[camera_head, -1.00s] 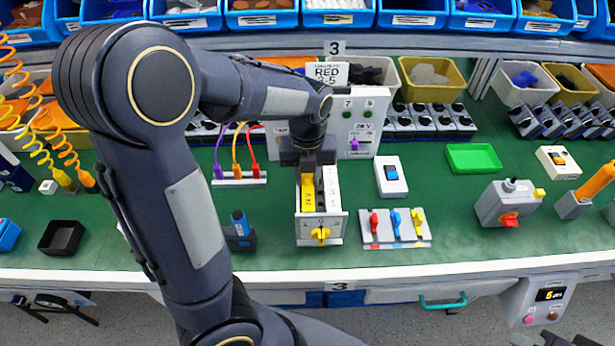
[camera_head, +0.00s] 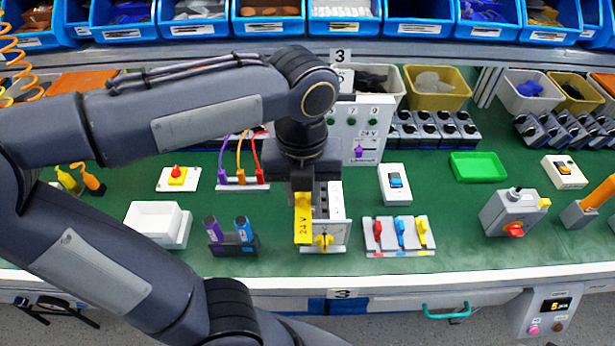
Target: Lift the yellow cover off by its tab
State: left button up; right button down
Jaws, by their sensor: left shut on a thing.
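The fingers hide the tab. The cover stands in front of the left part of a pale switch box (camera_head: 335,235) with a yellow rotary knob (camera_head: 323,241) low on its front. Dark slots show in the box top beside the cover. I cannot tell whether the cover's lower edge still touches the box. My right gripper is not in view.
Just right of the box is a panel with red, blue and yellow switches (camera_head: 401,250). To the left stand a holder with purple and blue pieces (camera_head: 233,246) and an empty white tray (camera_head: 150,222). A green tray (camera_head: 478,165) lies right. Bare green bench shows between them.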

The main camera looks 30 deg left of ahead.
aim_at(302, 209)
pick_arm(q)
jog(key=shift+s+d+r, duration=0.35)
jog(key=shift+s+r, duration=0.1)
jog(key=shift+s, duration=0.25)
jog(key=shift+s+r, duration=0.15)
jog(key=shift+r, duration=0.05)
jog(key=shift+r+p, duration=2.8)
